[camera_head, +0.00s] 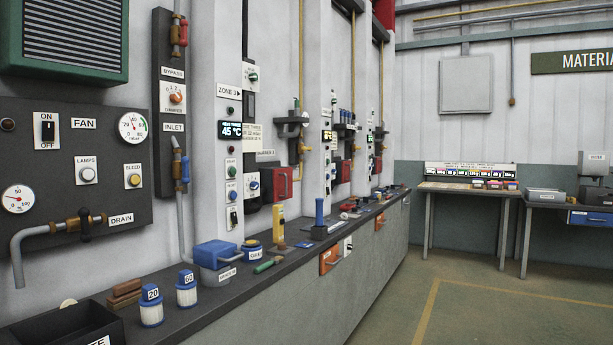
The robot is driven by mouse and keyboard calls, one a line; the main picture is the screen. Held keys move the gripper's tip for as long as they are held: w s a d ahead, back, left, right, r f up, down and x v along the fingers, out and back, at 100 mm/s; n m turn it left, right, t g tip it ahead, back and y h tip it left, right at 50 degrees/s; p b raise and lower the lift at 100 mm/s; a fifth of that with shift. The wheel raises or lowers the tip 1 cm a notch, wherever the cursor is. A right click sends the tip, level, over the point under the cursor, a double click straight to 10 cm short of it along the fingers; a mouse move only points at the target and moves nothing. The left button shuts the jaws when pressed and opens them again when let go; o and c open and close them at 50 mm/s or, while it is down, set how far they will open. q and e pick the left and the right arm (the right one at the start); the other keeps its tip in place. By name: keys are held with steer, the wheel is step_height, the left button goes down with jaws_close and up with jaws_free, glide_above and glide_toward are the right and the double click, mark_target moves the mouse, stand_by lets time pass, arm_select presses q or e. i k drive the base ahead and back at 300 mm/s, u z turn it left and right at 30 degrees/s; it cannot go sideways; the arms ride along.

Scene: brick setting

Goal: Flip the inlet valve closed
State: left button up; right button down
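The inlet valve (178,165) is on a vertical grey pipe on the wall at the left, just below the INLET label (173,127). It has a brass body, and its blue handle (185,169) stands upright, roughly in line with the pipe. Neither of my grippers shows in the head view, so nothing is seen touching the valve.
A red-handled bypass valve (182,32) is above the inlet valve. A grey fan panel (100,180) with a drain valve (84,222) is to the left. A dark counter (210,300) below holds filters, a blue-lidded box (214,252) and tools. Floor to the right is clear.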

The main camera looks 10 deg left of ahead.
mark_target(185, 160)
steer(key=z, duration=0.65)
steer(key=i, duration=2.3)
steer(key=u, duration=2.6)
